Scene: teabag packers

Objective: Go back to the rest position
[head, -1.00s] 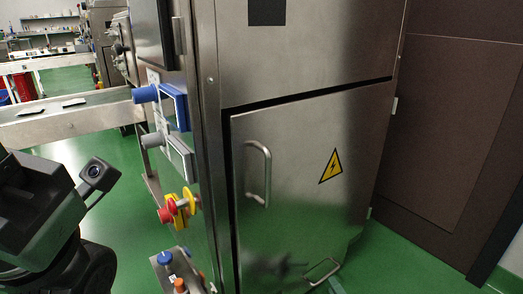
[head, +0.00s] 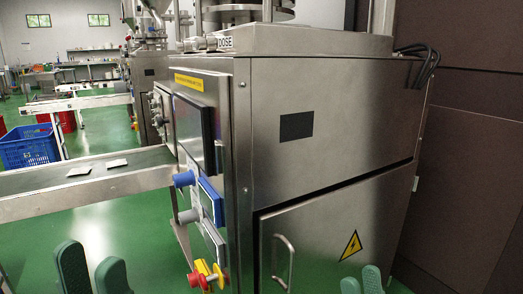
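My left gripper (head: 92,265) shows at the bottom left of the head view as two upright green fingers. They stand apart with a gap between them and nothing in it, over the green floor. My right gripper (head: 361,279) shows at the bottom right as two green fingertips in front of the steel machine's lower door. The tips sit close together, and the frame edge cuts off the rest, so its opening is unclear. No object shows at either gripper.
A steel packing machine (head: 330,130) fills the middle, with a door handle (head: 283,262) and a red-yellow emergency stop (head: 200,276) near its base. A conveyor (head: 120,181) with small packets runs left. A blue crate (head: 30,147) stands behind. Green floor (head: 150,235) is open at left.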

